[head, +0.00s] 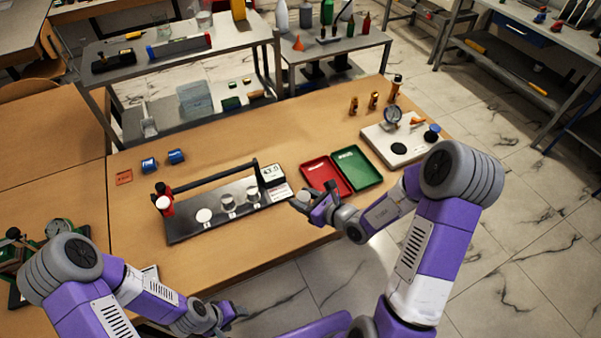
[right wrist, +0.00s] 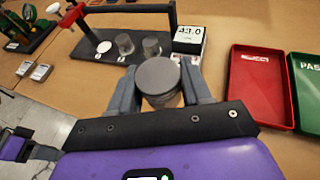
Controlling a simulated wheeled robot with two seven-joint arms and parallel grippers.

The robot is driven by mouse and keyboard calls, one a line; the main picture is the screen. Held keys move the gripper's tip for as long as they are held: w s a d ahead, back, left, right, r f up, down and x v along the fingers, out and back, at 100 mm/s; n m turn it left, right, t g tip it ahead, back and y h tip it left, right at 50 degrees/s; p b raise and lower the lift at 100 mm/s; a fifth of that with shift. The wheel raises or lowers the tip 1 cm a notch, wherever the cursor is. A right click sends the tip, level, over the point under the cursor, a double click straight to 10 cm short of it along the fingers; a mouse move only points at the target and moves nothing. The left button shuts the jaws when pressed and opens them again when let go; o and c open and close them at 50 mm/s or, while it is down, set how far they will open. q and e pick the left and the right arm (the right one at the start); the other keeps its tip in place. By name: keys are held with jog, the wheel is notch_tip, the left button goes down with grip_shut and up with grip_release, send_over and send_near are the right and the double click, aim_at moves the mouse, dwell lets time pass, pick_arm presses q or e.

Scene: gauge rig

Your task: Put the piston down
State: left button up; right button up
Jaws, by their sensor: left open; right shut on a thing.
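A grey metal piston (right wrist: 158,82) is between the fingers of my right gripper (right wrist: 165,88), which is shut on it. In the head view the right gripper (head: 314,202) holds the piston (head: 302,197) near the table's front edge, in front of the red tray (head: 306,166). Two more pistons (head: 227,203) (head: 252,194) stand on the black rack (head: 187,229) to the left. A white round pad (head: 204,215) on the rack is bare. My left gripper (head: 236,312) is open and empty, in front of the table at the bottom.
A green tray (head: 356,168) marked PASS adjoins the red tray. A display box (head: 272,174) stands at the rack's right end. A gauge stand (head: 393,117) on a pale base is further right. Blue rolls (head: 149,165) lie at the back left. The table's middle back is clear.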

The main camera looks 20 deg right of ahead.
jog(key=w+d+f+m+h+b, duration=0.1)
jog(key=w+d+f+b, duration=0.15)
jog(key=w+d, duration=0.4)
jog(key=w+d+f+m+h+b, duration=0.1)
jog(key=w+d+f+b, duration=0.15)
jog(key=d, duration=0.65)
jog(key=shift+t+h, duration=0.3)
jog(key=f, duration=0.5)
jog(key=shift+w+f, duration=0.2)
jog(key=shift+f+b, duration=0.7)
jog(key=shift+f, duration=1.4)
